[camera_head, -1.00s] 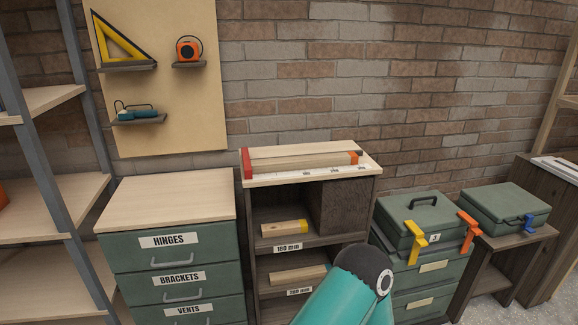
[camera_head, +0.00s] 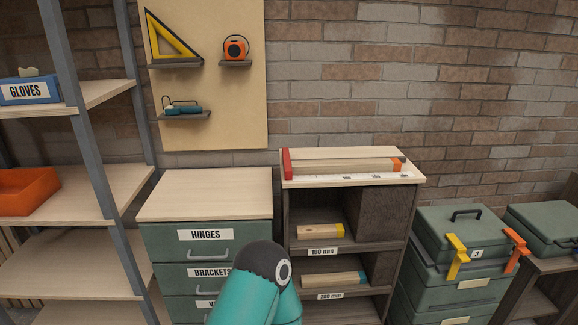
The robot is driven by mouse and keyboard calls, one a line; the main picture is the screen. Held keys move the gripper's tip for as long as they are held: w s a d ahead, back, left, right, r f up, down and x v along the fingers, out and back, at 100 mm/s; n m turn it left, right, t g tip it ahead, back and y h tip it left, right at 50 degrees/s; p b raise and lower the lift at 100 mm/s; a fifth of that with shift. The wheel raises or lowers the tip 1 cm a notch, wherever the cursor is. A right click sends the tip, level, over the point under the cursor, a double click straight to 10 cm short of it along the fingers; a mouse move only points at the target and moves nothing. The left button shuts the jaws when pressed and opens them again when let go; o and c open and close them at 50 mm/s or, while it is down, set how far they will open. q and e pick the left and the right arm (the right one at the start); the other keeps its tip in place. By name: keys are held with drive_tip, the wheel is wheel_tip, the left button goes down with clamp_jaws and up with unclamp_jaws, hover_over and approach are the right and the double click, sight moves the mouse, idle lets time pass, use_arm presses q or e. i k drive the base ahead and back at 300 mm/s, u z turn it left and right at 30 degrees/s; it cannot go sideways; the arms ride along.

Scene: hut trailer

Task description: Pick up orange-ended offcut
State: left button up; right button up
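The orange-ended offcut (camera_head: 350,166) is a pale wooden strip with an orange right end. It lies along the white ruler on top of the small dark shelf unit (camera_head: 299,203), beside a red stop block (camera_head: 287,162) at the left. One teal arm link of mine with a dark joint rises at the bottom centre, below and left of the offcut. Neither gripper shows in the view.
A yellow-ended offcut (camera_head: 320,231) and a blue-ended offcut (camera_head: 332,278) lie on the lower shelves. A green drawer cabinet (camera_head: 165,240) stands left of the unit. Green cases (camera_head: 447,232) with yellow and orange clamps stand right. A shelf rack with an orange tray (camera_head: 24,190) is far left.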

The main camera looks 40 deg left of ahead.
sight(368, 165)
drive_tip(key=u, duration=0.45)
drive_tip(key=i, duration=1.05)
